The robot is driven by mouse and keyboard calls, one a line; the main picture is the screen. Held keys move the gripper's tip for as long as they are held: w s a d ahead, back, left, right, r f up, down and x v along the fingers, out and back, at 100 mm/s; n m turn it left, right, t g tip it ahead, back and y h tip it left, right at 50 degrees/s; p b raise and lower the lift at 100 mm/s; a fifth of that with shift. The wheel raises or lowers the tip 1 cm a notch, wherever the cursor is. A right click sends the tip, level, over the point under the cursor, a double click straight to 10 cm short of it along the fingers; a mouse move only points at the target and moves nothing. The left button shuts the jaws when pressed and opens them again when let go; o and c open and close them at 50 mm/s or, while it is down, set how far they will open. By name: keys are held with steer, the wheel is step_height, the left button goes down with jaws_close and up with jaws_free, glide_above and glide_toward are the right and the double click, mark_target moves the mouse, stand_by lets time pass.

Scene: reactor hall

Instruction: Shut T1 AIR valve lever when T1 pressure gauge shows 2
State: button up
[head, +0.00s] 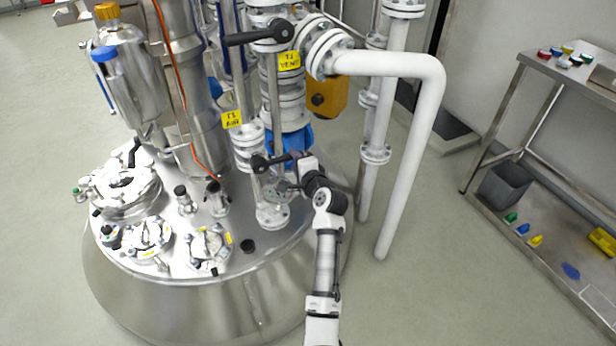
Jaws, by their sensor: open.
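The yellow T1 AIR label (231,119) hangs on a thin vertical pipe above the reactor lid. Below it, a black valve lever (272,161) sticks out roughly sideways from that pipe, its round end toward the left. My gripper (283,186) is open, just below and right of this lever, close to the pipe's lower flange. Whether it touches the lever or pipe, I cannot tell. A T1 pressure gauge with a readable dial cannot be made out here.
A second black lever (255,37) sits higher up by the T1 VENT label (289,61). A thick white pipe (425,120) bends down right of my arm. The steel reactor lid (245,262) carries several fittings.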

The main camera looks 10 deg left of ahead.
steer(key=b+v, duration=0.1)
steer(key=v, duration=0.9)
steer(key=shift+s+d+b, duration=0.2)
steer(key=shift+b, duration=0.1)
